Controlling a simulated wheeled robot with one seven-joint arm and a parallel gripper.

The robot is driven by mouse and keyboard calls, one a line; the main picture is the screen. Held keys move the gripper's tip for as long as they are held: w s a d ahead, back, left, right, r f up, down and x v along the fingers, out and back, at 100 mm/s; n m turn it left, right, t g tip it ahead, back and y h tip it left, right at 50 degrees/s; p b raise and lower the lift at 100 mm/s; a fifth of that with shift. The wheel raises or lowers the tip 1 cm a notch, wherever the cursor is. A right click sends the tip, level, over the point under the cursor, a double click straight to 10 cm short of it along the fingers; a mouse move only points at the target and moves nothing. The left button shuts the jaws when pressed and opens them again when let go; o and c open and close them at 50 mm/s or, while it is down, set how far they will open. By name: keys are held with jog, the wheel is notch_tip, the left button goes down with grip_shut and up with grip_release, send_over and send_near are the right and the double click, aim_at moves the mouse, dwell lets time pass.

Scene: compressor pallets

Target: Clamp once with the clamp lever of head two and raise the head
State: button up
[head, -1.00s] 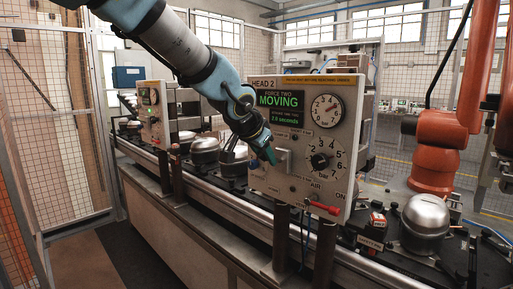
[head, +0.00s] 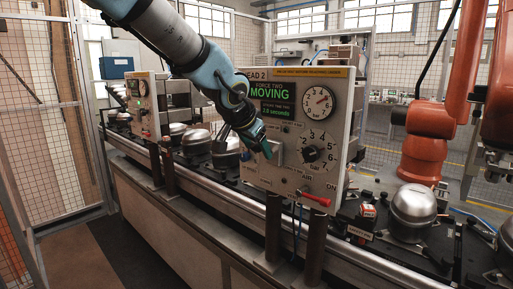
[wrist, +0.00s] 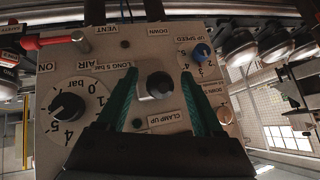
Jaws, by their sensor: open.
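The head two panel (head: 320,188) is a beige box with a green display reading MOVING. In the head view my gripper (head: 266,148) is at the panel's left side and partly hides the lever.
The panel has a round gauge (head: 317,102), a bar dial (head: 312,153) and a red air lever (head: 317,199). Another head panel (head: 143,103) stands to the left. Silver compressors (head: 413,207) sit along the line. An orange robot arm (head: 428,135) is at right.

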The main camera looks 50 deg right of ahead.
jog(key=shift+r, duration=0.1)
jog(key=b+v, duration=0.1)
jog(key=v, duration=0.9)
jog(key=shift+a+r, duration=0.15)
jog(key=shift+a, duration=0.15)
jog(key=w+a+f+n+t+y, duration=0.1)
jog(key=w+a+f+n+y, duration=0.2)
jog(key=w+a, duration=0.4)
jog(key=w+a+f+n, duration=0.2)
jog(key=w+a+f, duration=0.3)
jog(key=a, duration=0.3)
jog(key=w+a+f+n+t+y, duration=0.1)
jog(key=w+a+f+n+y, duration=0.15)
jog(key=w+a+f, duration=0.45)
jog(key=s+a+f+n+g+y, duration=0.1)
jog(key=a+f+n, duration=0.1)
jog(key=a, duration=0.8)
jog(key=s+a+f+n+g, duration=0.1)
jog(key=s+a+f+n, duration=0.1)
jog(key=a, duration=0.7)
jog(key=s+a+f+n+g+y, duration=0.1)
jog(key=a+f+n, duration=0.3)
jog(key=a, duration=0.6)
jog(key=shift+s+a+f+n+y, duration=0.25)
jog(key=shift+a+n+y, duration=0.15)
jog(key=shift+n, duration=0.65)
